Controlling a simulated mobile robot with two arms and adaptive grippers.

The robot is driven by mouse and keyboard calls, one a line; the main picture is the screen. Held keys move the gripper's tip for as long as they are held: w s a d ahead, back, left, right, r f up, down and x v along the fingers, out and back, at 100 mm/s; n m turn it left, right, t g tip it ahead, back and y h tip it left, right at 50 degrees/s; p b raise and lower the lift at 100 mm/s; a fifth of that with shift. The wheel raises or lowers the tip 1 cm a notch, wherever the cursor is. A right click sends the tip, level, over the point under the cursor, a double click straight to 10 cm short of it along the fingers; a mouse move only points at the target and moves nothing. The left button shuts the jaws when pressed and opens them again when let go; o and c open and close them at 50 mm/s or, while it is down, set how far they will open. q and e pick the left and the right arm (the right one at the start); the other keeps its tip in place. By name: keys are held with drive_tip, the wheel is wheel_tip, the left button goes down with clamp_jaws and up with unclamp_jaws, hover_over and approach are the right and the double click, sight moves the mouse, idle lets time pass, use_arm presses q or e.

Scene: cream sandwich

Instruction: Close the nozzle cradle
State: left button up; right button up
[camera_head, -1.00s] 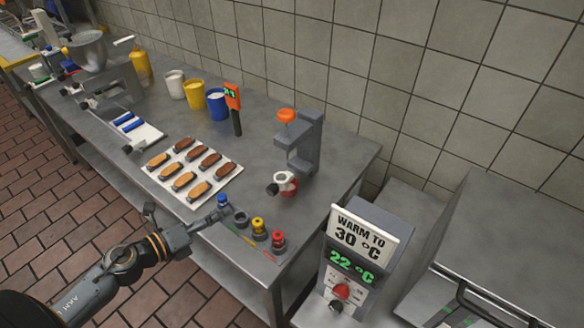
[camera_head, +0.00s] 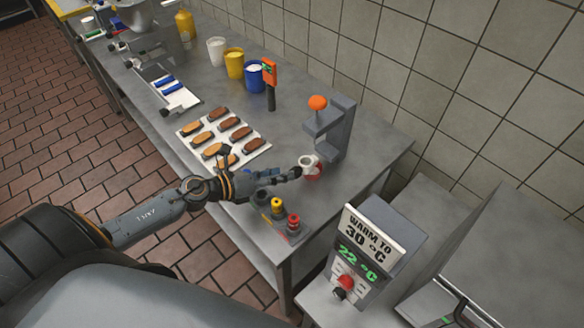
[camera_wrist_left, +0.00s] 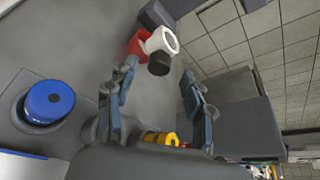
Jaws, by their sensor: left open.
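The nozzle cradle (camera_head: 313,168), a small red holder with a white ring and a black knob, sits at the foot of the grey stand (camera_head: 335,130) with an orange ball on top. The cradle also shows in the left wrist view (camera_wrist_left: 139,44), ahead of the fingers, its black knob nearest. I cannot tell whether it is open or shut. My left gripper (camera_head: 290,174) is just left of the cradle. In the wrist view the left gripper (camera_wrist_left: 160,76) is open and empty, its two fingers spread below the knob. My right gripper is not in view.
A nozzle rack (camera_head: 270,214) with yellow and red nozzles stands at the front table edge, below the arm. A blue nozzle (camera_wrist_left: 48,102) shows in the wrist view. A tray of several cream-sandwich pieces (camera_head: 252,153) lies to the left. The control box (camera_head: 372,250) is at front right.

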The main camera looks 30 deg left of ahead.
use_arm(q)
drive_tip(key=x, duration=0.3)
drive_tip(key=shift+w+d+p, duration=0.15)
drive_tip(key=shift+w+p, duration=0.15)
drive_tip(key=shift+p, duration=0.05)
drive_tip(key=shift+w+d+f, duration=0.2)
drive_tip(key=shift+w+d, duration=0.1)
drive_tip(key=shift+w, duration=0.05)
clamp_jaws()
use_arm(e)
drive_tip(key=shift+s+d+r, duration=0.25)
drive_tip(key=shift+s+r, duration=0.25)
